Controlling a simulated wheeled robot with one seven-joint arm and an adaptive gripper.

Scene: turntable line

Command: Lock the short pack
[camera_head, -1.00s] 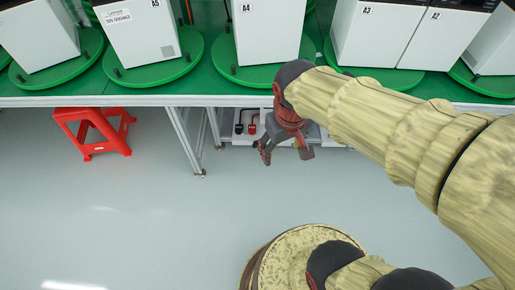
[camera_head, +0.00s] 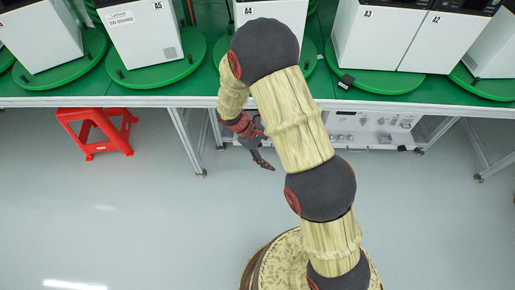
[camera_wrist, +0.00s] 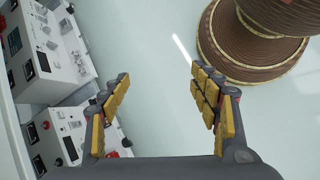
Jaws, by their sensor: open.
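White box-shaped packs stand on green turntables along the bench: A5 (camera_head: 145,45), A4 (camera_head: 268,12), A3 (camera_head: 365,40) and A2 (camera_head: 435,42), plus unlabelled ones at both edges. I cannot tell which is the short pack, and I see no lock clearly. A4 is partly hidden behind my arm. My gripper (camera_head: 263,160) is below and in front of the bench edge, pointing down. In the wrist view my gripper (camera_wrist: 163,95) is open and empty, with bare floor between its yellow-padded fingers.
A red stool (camera_head: 95,130) stands at left. The front floor is clear.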

